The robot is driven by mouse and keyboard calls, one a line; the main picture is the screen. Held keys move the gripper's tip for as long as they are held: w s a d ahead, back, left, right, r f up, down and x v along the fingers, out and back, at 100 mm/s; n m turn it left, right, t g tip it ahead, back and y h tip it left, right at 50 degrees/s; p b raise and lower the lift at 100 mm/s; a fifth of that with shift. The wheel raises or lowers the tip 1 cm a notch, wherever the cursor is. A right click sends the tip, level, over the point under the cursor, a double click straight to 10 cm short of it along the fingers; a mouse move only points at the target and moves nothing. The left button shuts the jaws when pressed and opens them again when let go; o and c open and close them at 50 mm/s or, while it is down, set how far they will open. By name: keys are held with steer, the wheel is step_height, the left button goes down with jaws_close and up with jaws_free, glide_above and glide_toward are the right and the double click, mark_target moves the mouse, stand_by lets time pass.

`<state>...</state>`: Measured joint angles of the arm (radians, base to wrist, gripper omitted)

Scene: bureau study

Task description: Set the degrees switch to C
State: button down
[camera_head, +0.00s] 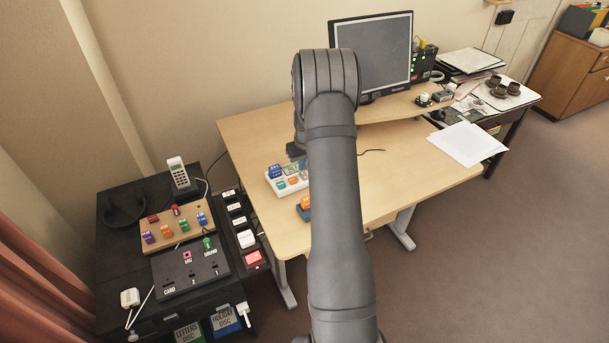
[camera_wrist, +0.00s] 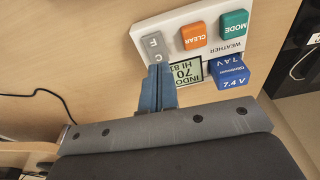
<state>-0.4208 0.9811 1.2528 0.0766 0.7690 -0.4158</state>
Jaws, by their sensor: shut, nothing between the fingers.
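The weather unit (camera_wrist: 218,13) is white and lies upside down in the wrist view, with an orange CLEAR button (camera_wrist: 195,37), a green MODE button (camera_wrist: 233,24) and a small display (camera_wrist: 185,71) reading 70. The grey degrees switch (camera_wrist: 154,45), marked F and C, is at its left end; which letter is selected I cannot tell. My gripper (camera_wrist: 159,68) is shut and empty, its blue fingertips just below the switch in the picture and overlapping the display's left edge. Contact is unclear. In the head view the unit (camera_head: 273,187) is partly behind my arm.
The wooden desk (camera_head: 390,190) has a monitor (camera_head: 375,50) at the back and papers (camera_head: 467,144) at right. A black cabinet with switch panels (camera_head: 190,270) stands at left. The desk's middle right is clear.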

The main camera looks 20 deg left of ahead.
steer(key=shift+f, duration=0.8)
steer(key=shift+r, duration=3.55)
step_height(320, 180, down, 7)
steer(key=shift+f, duration=0.1)
steer(key=shift+r, duration=0.2)
